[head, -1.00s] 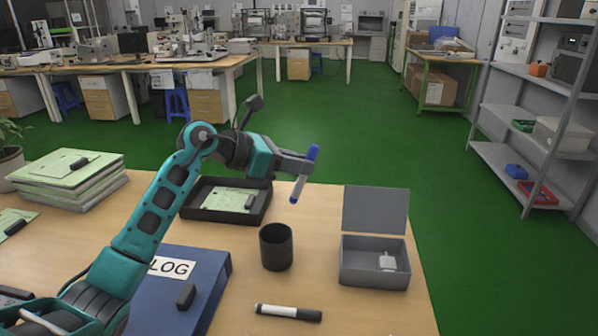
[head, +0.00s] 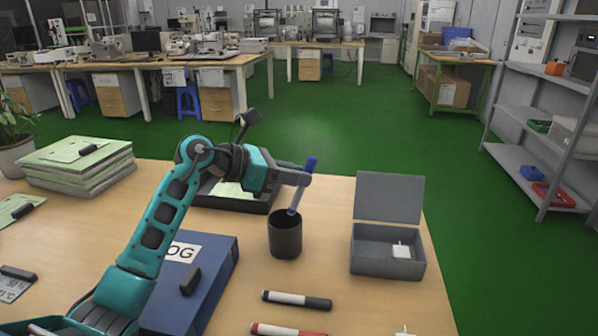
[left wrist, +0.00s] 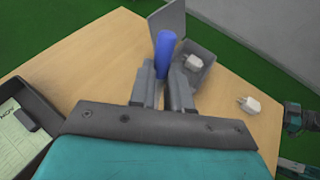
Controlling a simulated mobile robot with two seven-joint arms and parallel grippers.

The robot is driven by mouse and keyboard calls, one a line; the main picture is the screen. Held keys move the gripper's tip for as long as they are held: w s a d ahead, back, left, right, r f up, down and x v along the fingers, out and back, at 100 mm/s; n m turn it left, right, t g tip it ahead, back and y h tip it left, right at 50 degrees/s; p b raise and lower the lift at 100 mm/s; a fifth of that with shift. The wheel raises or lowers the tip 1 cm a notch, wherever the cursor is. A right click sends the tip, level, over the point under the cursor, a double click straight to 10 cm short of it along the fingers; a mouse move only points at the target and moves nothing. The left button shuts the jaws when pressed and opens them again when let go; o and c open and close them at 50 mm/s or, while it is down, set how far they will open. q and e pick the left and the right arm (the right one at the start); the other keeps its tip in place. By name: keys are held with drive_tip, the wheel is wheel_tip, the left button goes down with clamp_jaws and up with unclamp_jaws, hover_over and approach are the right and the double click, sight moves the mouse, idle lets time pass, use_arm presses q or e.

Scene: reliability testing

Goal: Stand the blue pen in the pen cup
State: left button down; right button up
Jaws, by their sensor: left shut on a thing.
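My left gripper (head: 304,179) is shut on the blue pen (head: 309,165), which is nearly upright with a slight tilt, its blue end up. The left wrist view shows the pen's blue end (left wrist: 164,50) between the fingers (left wrist: 162,88). The black pen cup (head: 285,240) stands upright on the table below the gripper. The pen's lower tip overlaps the far rim of the cup in the head view; I cannot tell whether it is inside the mouth. Part of my right arm shows at the right edge of the left wrist view; its jaws cannot be made out.
A grey open-lidded box (head: 388,255) holding a white plug stands right of the cup. A black marker (head: 297,300) and a red marker (head: 288,330) lie in front. A blue LOG binder (head: 205,270) is at left, a black tray (head: 232,203) behind.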

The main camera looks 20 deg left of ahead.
use_arm(q)
drive_tip(key=shift+s+a+f+b, duration=0.25)
drive_tip(key=shift+f+b, duration=0.35)
drive_tip(key=shift+f, duration=0.2)
drive_tip(key=shift+s+a+f+b, duration=0.2)
drive_tip(key=shift+f+b, duration=0.4)
drive_tip(key=shift+f, duration=0.2)
drive_tip(key=shift+s+a+f+b, duration=0.25)
drive_tip(key=shift+f+b, duration=0.35)
drive_tip(key=shift+f, duration=0.2)
drive_tip(key=c, duration=1)
unclamp_jaws()
drive_tip(key=v, duration=1.3)
